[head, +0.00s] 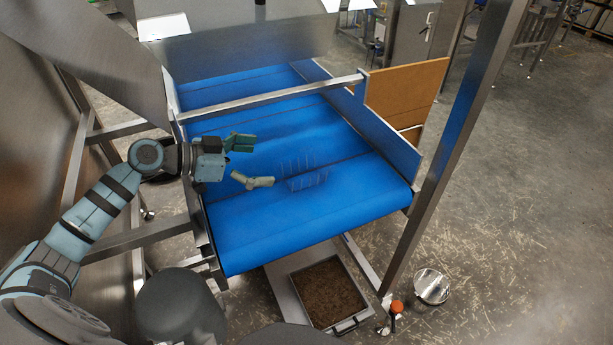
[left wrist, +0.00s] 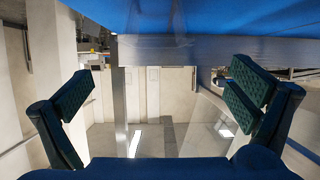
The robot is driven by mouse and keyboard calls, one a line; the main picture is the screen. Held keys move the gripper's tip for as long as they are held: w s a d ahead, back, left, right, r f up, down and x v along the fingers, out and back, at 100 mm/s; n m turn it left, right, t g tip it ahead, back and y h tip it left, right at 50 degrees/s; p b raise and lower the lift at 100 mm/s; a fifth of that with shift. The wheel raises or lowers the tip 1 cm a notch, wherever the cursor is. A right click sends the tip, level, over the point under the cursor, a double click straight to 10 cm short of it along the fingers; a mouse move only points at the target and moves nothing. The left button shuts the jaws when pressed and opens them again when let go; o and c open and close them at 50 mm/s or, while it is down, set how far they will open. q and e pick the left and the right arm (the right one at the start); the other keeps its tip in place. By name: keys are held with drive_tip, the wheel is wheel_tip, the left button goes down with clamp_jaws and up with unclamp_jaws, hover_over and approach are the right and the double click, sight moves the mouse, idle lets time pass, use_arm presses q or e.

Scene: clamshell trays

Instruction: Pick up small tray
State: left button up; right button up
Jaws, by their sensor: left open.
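I cannot make out the tray clearly in that view. My right gripper is not in view.
The blue belt (head: 270,225) is otherwise clear. A metal crossbar (head: 270,97) spans it behind the gripper. A blue side wall (head: 388,128) borders its right. A steel post (head: 455,145) stands at the right front, and a pan of brown material (head: 347,326) lies below the front edge.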

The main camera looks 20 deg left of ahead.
sight(299, 165)
use_arm(q)
drive_tip(key=p+x, duration=0.1)
drive_tip(key=x, duration=0.9)
drive_tip(key=shift+s+d+f, duration=0.15)
drive_tip(key=shift+s+d, duration=0.05)
drive_tip(key=shift+s, duration=0.15)
drive_tip(key=c, duration=0.8)
